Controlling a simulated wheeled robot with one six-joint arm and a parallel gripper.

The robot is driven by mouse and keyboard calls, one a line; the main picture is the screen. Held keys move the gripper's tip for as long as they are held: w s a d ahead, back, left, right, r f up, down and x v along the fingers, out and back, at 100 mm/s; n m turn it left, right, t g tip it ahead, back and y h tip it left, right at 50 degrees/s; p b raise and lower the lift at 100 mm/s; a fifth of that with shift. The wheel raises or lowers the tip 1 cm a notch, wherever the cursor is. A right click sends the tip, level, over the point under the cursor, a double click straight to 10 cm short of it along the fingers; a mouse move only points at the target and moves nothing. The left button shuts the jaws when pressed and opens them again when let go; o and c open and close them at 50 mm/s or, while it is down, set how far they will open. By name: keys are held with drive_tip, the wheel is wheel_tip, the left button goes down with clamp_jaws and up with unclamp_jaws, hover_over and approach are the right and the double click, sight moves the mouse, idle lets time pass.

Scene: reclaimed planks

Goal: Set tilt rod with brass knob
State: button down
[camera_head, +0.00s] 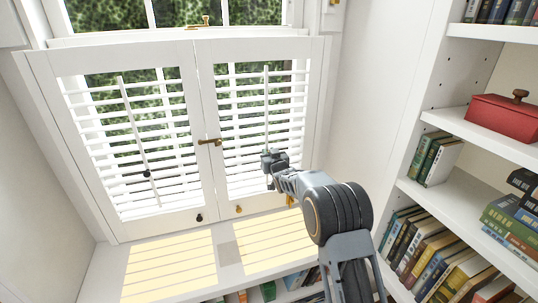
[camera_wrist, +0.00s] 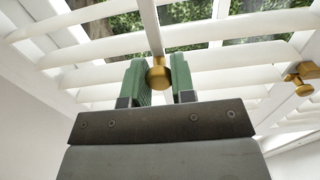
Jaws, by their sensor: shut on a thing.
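The tilt rod with the brass knob (camera_head: 267,95) runs upright down the front of the right shutter panel (camera_head: 238,175). Its lower end is hidden behind my gripper (camera_head: 270,160) in the head view. In the wrist view, the brass knob (camera_wrist: 158,74) at the rod's end sits between the green finger pads of my gripper (camera_wrist: 160,84), which is shut on it. The white slats (camera_wrist: 215,76) behind it stand apart, with greenery showing through the gaps. The left shutter panel has another tilt rod (camera_head: 131,122), leaning, with a dark knob (camera_head: 147,173).
Small knobs, one dark (camera_head: 199,217) and one brass (camera_head: 238,208), sit along the bottom rails. A bookshelf (camera_head: 430,190) with books and a red box (camera_head: 503,117) stands at the right.

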wheel_tip(320, 180, down, 5)
drive_tip(key=b, duration=0.7)
drive_tip(key=shift+f, duration=0.25)
drive_tip(key=c, duration=1)
unclamp_jaws()
drive_tip(key=shift+o, duration=0.3)
drive_tip(key=shift+s, duration=0.1)
drive_tip(key=b+v, duration=0.2)
drive_tip(key=v, duration=1.1)
drive_tip(key=shift+s, duration=0.3)
drive_tip(key=shift+d, duration=0.15)
